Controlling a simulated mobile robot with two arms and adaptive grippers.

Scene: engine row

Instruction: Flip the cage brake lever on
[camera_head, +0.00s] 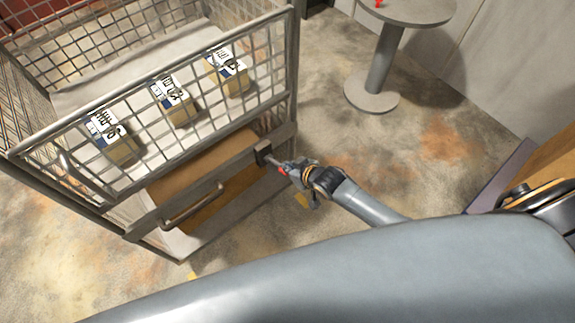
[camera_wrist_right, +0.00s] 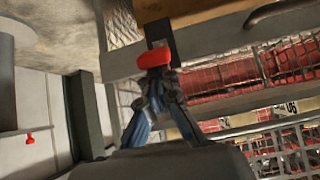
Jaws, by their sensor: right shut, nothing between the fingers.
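The cage brake lever has a red end (camera_wrist_right: 155,58) and a black mount (camera_wrist_right: 158,30) on the cage's metal rail. In the head view the mount (camera_head: 263,152) sits near the right end of the front rail, with the red end (camera_head: 282,170) beside my fingers. My right gripper (camera_head: 293,170) is shut with nothing held. In the wrist view its fingertips (camera_wrist_right: 153,80) are right at the red end, partly overlapping it; I cannot tell whether they touch. My left gripper is not in view.
The wire cage cart (camera_head: 292,70) holds several labelled boxes (camera_head: 176,102). A bar handle (camera_head: 192,205) sticks out from its front rail. A round table (camera_head: 410,10) with a small red object (camera_head: 378,3) stands behind.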

